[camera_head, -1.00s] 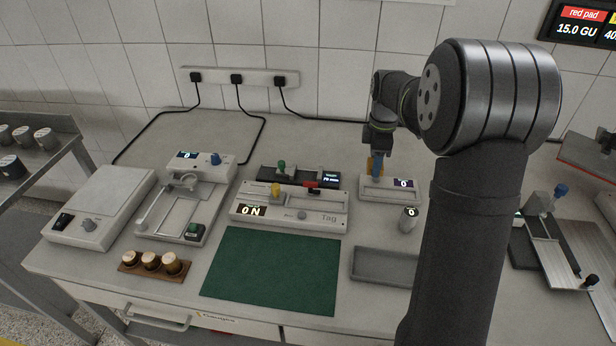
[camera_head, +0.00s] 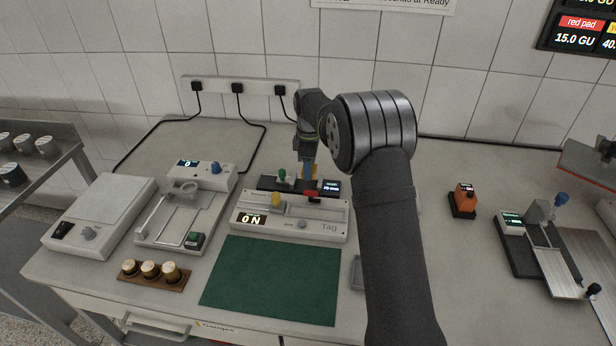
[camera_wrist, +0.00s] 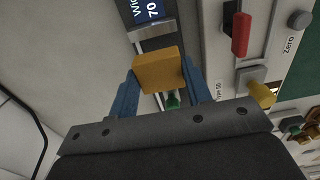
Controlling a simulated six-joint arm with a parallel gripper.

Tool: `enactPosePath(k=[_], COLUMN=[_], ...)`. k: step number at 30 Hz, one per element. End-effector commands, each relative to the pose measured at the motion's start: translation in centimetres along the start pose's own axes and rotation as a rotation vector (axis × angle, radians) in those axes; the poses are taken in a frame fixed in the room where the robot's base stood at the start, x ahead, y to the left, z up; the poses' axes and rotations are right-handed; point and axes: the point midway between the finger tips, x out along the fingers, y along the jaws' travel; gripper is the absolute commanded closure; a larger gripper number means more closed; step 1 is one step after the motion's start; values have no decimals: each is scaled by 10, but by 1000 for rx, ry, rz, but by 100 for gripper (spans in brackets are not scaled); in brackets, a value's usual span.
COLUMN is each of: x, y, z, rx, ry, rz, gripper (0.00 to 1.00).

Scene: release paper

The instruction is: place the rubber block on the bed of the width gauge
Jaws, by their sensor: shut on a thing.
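The rubber block (camera_wrist: 158,70) is a yellow-orange block between the blue fingers of my gripper (camera_wrist: 160,84) in the wrist view. My gripper (camera_head: 308,172) is shut on it, and a sliver of the block shows in the head view. The width gauge (camera_head: 266,183) is a long dark device with a green knob (camera_head: 281,175) and a lit display (camera_head: 332,187). My gripper is over its right half. In the wrist view the gauge's display (camera_wrist: 148,9) shows beyond the block, which hides part of the bed. I cannot tell whether block and bed touch.
A pale gauge marked Tag (camera_head: 290,229), with yellow and red knobs, stands close in front of the width gauge. A green mat (camera_head: 270,280) lies nearer and is clear. A pale device with a frame (camera_head: 180,215) stands left. An orange device (camera_head: 463,200) stands right.

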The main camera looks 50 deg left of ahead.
Motion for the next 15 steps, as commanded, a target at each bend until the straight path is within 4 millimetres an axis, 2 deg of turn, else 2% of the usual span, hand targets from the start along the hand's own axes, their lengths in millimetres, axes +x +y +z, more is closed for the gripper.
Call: enactPosePath(k=[5,12,15], x=[10,42,43], y=[1,0,1], z=[-4,-4,-4], rx=[0,0,0], ry=[0,-1,0], rz=[-1,-2,1], gripper=[78,78,78])
